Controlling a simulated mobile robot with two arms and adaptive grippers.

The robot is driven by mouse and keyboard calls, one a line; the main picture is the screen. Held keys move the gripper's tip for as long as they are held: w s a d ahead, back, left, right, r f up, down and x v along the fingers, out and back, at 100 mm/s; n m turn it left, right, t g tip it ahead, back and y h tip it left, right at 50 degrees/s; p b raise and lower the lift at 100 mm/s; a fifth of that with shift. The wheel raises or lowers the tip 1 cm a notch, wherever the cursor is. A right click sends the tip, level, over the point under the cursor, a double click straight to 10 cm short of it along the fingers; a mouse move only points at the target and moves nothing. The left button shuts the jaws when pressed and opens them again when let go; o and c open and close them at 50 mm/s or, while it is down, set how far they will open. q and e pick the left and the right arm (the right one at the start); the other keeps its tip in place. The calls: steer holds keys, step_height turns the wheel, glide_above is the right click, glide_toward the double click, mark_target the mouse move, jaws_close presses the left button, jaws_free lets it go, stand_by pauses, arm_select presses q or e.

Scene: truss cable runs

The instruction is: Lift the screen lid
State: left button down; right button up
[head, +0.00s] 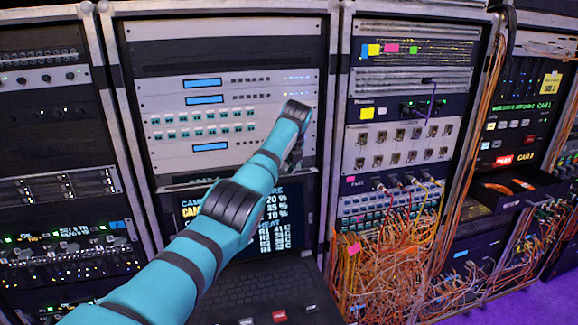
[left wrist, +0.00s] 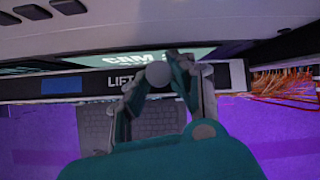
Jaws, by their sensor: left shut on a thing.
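The screen lid (head: 312,215) stands raised above a keyboard in the middle rack, showing white and yellow readout text. My left arm crosses in front of it and hides part of the text. My left gripper (head: 296,162) is at the lid's top edge, right of its middle. In the left wrist view the lid's edge strip (left wrist: 90,84) carries the word LIFT and a blue patch. The left gripper (left wrist: 158,76) is shut on this edge beside the word. The exact finger contact is partly hidden by a round grey part. My right gripper is in neither view.
The keyboard (head: 255,292) lies below the lid. Rack panels with switches (head: 205,128) stand just above it. Orange cables (head: 385,265) hang in a tangle to the right. An open drawer (head: 510,188) juts out at the far right.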

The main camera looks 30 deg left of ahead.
arm_select(q)
steer(key=shift+f, duration=0.1)
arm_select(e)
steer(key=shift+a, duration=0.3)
arm_select(q)
steer(key=c, duration=1.2)
jaws_free()
steer(key=shift+o, duration=0.6)
steer(key=shift+s+d, duration=0.1)
steer(key=v, duration=1.2)
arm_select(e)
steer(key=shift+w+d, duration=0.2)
